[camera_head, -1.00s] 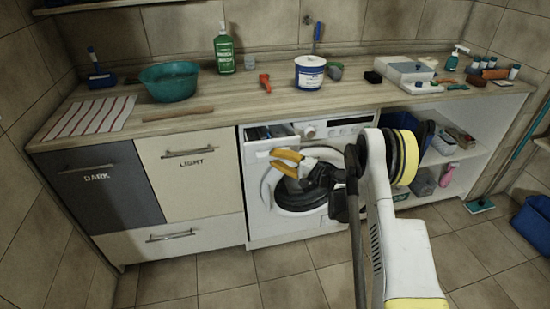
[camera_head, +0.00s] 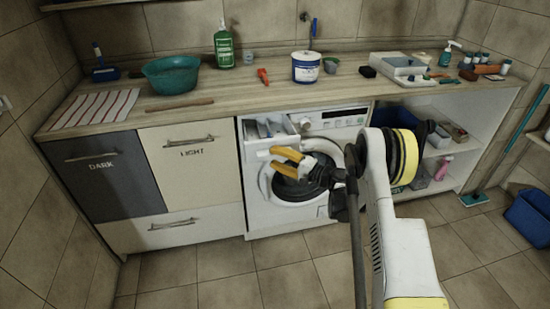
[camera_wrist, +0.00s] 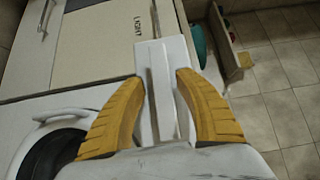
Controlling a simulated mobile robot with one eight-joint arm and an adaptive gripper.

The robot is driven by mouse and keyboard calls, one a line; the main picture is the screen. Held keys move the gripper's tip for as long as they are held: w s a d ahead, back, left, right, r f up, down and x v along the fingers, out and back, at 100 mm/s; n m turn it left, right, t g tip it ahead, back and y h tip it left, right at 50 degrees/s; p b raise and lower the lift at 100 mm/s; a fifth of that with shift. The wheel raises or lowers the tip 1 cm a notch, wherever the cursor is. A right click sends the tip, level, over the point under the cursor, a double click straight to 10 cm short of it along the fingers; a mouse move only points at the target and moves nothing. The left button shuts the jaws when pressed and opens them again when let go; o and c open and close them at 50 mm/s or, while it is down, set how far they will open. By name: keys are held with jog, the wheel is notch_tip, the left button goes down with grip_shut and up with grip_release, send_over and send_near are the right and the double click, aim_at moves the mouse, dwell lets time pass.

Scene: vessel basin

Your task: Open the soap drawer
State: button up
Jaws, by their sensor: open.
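The soap drawer (camera_head: 268,130) at the upper left of the white washing machine (camera_head: 258,212) stands pulled out, with its compartments showing from above. My gripper (camera_head: 273,161) is open, its two yellow fingers at the drawer's white front. In the wrist view my gripper (camera_wrist: 160,77) has one finger on either side of the white drawer front (camera_wrist: 149,60). I cannot tell whether the fingers touch it. The machine's round door (camera_head: 291,190) is shut and lies behind and below my gripper, which partly hides it.
The LIGHT cabinet front (camera_head: 190,175) stands left of the machine, and the DARK front (camera_head: 104,180) farther left. The wooden counter (camera_head: 225,98) above holds a teal basin (camera_head: 171,75), a green bottle (camera_head: 224,46) and a white tub (camera_head: 306,67). Open shelves lie to the right. The tiled floor in front is clear.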

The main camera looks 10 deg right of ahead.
jog(key=shift+s+d, duration=0.1)
jog(key=v, duration=1.1)
jog(key=shift+s+d, duration=0.25)
jog(key=shift+s, duration=0.05)
jog(key=s+a+r+n+g+h, duration=0.25)
jog(key=s+a+r, duration=0.2)
jog(key=r, duration=0.35)
jog(key=s+a+r+n+g+h, duration=0.1)
jog(key=s+a+r+g+h, duration=0.25)
jog(key=a+r, duration=0.3)
jog(key=s+d+r+n+h, duration=0.1)
jog(key=s+n+h, duration=0.1)
jog(key=s, duration=1.1)
jog(key=s+d+r+n+h, duration=0.1)
jog(key=s+r+n+h, duration=0.1)
jog(key=s, duration=1)
jog(key=n+h, duration=0.1)
jog(key=h, duration=0.1)
jog(key=shift+s+d+h, duration=0.3)
jog(key=shift+s+h, duration=0.1)
